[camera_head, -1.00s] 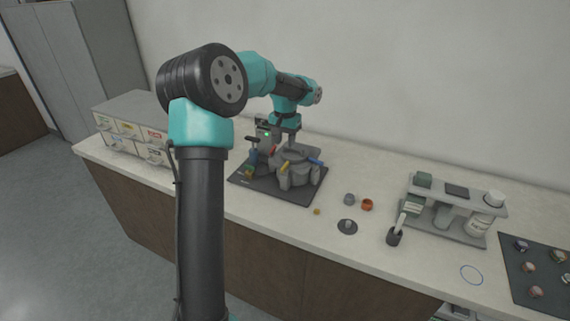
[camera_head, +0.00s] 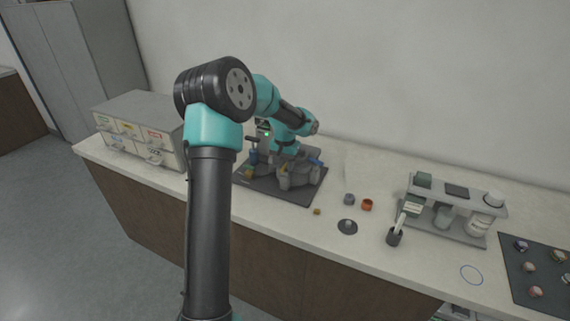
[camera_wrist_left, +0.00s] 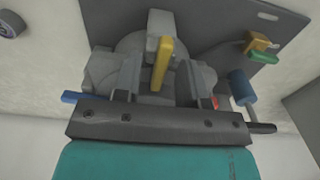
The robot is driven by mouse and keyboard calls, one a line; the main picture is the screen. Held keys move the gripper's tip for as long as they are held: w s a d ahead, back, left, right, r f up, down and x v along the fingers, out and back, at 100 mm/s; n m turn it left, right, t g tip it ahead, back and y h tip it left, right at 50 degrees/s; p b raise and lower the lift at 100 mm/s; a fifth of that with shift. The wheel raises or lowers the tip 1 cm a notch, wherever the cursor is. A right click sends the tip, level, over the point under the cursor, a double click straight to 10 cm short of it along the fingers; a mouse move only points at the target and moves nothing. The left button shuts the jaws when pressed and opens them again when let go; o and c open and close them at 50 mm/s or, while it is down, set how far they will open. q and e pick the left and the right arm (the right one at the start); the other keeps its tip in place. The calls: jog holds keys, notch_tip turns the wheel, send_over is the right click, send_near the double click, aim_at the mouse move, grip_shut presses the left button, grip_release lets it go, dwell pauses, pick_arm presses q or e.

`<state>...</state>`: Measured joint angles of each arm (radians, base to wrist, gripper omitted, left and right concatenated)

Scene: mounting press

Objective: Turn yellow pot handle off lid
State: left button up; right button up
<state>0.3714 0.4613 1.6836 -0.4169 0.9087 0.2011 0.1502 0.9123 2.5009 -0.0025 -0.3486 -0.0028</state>
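The mounting press (camera_head: 300,177) stands on a dark base plate (camera_head: 262,183) on the counter. In the left wrist view the yellow pot handle (camera_wrist_left: 162,62) sticks out over the grey round lid (camera_wrist_left: 142,42), with a grey block at its far end. My left gripper (camera_wrist_left: 160,78) is open above the lid, its two fingers on either side of the handle with gaps showing. In the head view my left gripper (camera_head: 283,150) is low over the press and largely hides the handle. My right gripper is not in view.
Blue (camera_wrist_left: 240,85) and green-yellow (camera_wrist_left: 262,48) parts sit beside the press. To the right on the counter are a grey cup (camera_head: 349,199), an orange ring (camera_head: 367,204), a dark disc (camera_head: 347,227) and a bottle rack (camera_head: 455,205). Drawers (camera_head: 140,130) stand left.

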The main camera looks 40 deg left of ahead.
pick_arm(q)
grip_shut()
jog(key=shift+n, duration=0.3)
jog(key=n, duration=0.8)
jog(key=shift+n, duration=0.3)
jog(key=n, duration=0.4)
jog(key=shift+n, duration=2.3)
